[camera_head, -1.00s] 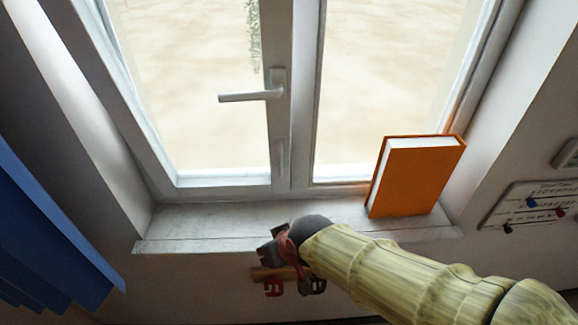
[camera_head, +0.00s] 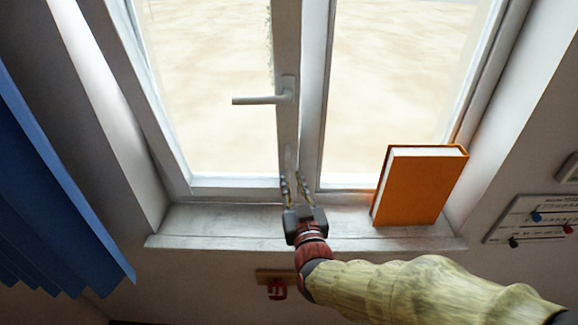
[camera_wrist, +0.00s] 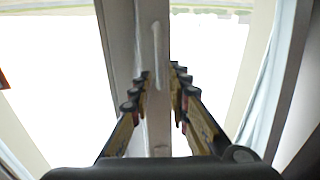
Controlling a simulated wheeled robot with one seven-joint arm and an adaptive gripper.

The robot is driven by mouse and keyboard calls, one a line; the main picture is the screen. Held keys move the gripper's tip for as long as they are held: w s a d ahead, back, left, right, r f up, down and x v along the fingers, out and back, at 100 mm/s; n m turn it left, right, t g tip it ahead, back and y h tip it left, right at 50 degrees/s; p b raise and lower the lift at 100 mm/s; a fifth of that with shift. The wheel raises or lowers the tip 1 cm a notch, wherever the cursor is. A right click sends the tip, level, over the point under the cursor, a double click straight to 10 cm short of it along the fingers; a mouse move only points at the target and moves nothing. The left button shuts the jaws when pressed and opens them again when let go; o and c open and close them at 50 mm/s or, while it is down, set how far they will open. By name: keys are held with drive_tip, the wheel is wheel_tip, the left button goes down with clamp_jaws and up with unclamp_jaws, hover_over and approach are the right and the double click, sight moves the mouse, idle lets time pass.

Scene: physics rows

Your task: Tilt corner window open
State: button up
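The corner window (camera_head: 287,130) has two glazed sashes with white frames meeting at a middle post, and it looks closed. Its white handle (camera_head: 265,99) lies level on the middle frame, pointing left. My gripper (camera_head: 292,180) is in front of the lower middle frame, below the handle and apart from it. Its two fingers point up and are spread with nothing between them. In the wrist view, my gripper (camera_wrist: 159,76) shows its fingers on either side of the line of the frame, with a slim upright fitting (camera_wrist: 157,52) on the frame beyond them. Contact cannot be told.
An orange book (camera_head: 417,187) stands on the right of the sill (camera_head: 210,228). A blue curtain (camera_head: 55,200) hangs at left. A small board (camera_head: 530,217) is on the right wall. A wooden rack with a red hook (camera_head: 276,288) is below the sill. The left sill is clear.

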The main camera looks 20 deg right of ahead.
sight(288, 167)
drive_tip(key=w, duration=0.6)
drive_tip(key=shift+w+d, duration=0.4)
drive_tip(key=shift+c, duration=0.8)
clamp_jaws()
